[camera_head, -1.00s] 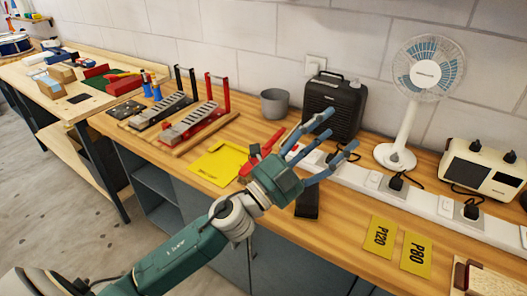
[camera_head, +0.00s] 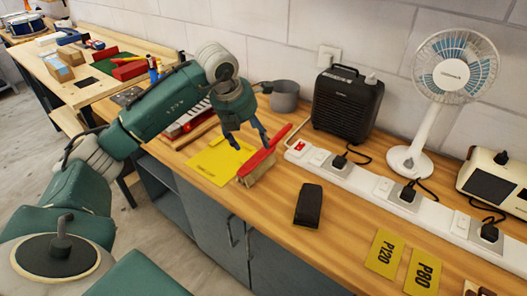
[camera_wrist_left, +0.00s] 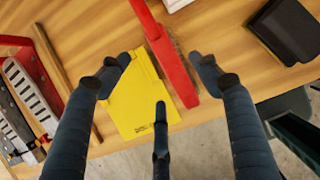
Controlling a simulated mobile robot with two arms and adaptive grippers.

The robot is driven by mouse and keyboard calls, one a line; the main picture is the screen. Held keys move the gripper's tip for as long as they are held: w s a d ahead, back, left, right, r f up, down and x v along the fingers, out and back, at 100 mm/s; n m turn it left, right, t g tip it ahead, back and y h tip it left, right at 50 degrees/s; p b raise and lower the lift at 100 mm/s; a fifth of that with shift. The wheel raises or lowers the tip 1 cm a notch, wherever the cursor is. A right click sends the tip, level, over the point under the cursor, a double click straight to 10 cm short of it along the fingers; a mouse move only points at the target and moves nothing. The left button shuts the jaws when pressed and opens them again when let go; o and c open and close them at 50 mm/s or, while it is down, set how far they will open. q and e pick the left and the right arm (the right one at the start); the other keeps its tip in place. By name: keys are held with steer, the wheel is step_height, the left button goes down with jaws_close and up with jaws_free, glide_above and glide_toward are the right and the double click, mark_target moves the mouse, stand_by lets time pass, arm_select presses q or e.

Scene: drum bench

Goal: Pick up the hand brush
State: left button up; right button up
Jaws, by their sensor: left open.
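The hand brush (camera_head: 260,164) has a red handle and back with pale bristles. It lies on the wooden bench at the right edge of a yellow sheet. In the left wrist view the red hand brush (camera_wrist_left: 172,58) runs from the top edge down between the fingers. My left gripper (camera_head: 246,142) is open and points down above the brush, close to its red back. In the left wrist view the open left gripper (camera_wrist_left: 160,80) has fingers on either side of the brush, with a third finger below. My right gripper is in neither view.
A black block (camera_head: 309,205) lies right of the brush. A white power strip (camera_head: 345,173), a black heater (camera_head: 347,101) and a grey pot (camera_head: 285,96) stand behind. The yellow sheet (camera_head: 212,160) lies left. Sandpaper sheets (camera_head: 385,252) lie at the front right.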

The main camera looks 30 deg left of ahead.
mark_target(260, 151)
arm_select(q)
steer(key=x, duration=0.3)
steer(key=shift+w+f+p, duration=0.1)
steer(key=shift+f+p, duration=0.2)
steer(key=shift+p, duration=0.05)
steer(key=shift+w+d+f+p, duration=0.1)
steer(key=shift+w+f+p, duration=0.15)
steer(key=shift+f+p, duration=0.25)
steer(key=p+x, duration=0.1)
steer(key=x, duration=0.2)
steer(key=shift+w+d+f, duration=0.1)
steer(key=shift+w+f, duration=0.05)
steer(key=shift+f, duration=0.2)
steer(key=shift+w+f, duration=0.2)
steer(key=shift+f, duration=0.2)
steer(key=shift+r, duration=0.1)
steer(key=c, duration=1.5)
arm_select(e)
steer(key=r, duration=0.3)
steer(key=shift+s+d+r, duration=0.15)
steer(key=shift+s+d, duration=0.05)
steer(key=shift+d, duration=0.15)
